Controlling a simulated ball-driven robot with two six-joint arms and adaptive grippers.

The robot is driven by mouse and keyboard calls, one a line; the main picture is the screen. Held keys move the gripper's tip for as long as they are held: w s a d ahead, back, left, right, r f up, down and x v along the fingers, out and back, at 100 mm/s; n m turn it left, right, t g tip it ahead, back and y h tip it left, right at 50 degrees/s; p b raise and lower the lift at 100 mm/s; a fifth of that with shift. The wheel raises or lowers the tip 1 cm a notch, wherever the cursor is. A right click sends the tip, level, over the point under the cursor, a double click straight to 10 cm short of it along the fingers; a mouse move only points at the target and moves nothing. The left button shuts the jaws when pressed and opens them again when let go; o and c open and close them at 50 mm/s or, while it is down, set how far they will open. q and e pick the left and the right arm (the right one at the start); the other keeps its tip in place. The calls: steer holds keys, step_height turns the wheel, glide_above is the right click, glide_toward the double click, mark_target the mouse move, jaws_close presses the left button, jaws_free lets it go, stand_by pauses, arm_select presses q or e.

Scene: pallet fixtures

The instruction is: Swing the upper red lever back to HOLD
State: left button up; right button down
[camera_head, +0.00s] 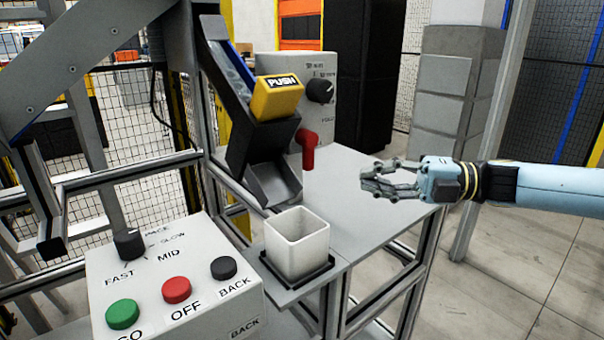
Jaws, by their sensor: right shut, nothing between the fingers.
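A red lever (308,149) shows in the head view, at the lower left of a grey upright panel (294,68). Its lower end hangs down just above the grey table. The small lettering on the panel is too blurred to read surely, so I cannot tell a HOLD mark. My right gripper (368,180) comes in from the right. It is shut and empty, above the table, to the right of the lever and apart from it. My left gripper is not in view.
A black knob (320,91) sits on the panel. A dark chute (262,150) with a yellow PUSH block (277,97) stands left of the lever. A white cup (297,244) and a button box (174,278) are in front. The table (350,200) between gripper and lever looks clear.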

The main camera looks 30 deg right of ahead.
mark_target(307, 150)
steer(key=x, duration=0.9)
steer(key=shift+w+a, duration=0.35)
steer(key=shift+a, duration=0.05)
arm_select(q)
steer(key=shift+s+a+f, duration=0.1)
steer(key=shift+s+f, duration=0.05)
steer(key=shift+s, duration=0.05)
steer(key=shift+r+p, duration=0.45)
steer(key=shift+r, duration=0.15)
arm_select(e)
steer(key=shift+d+n+g+h, duration=0.3)
steer(key=shift+d+n+h, duration=0.1)
steer(key=shift+n+h, duration=0.2)
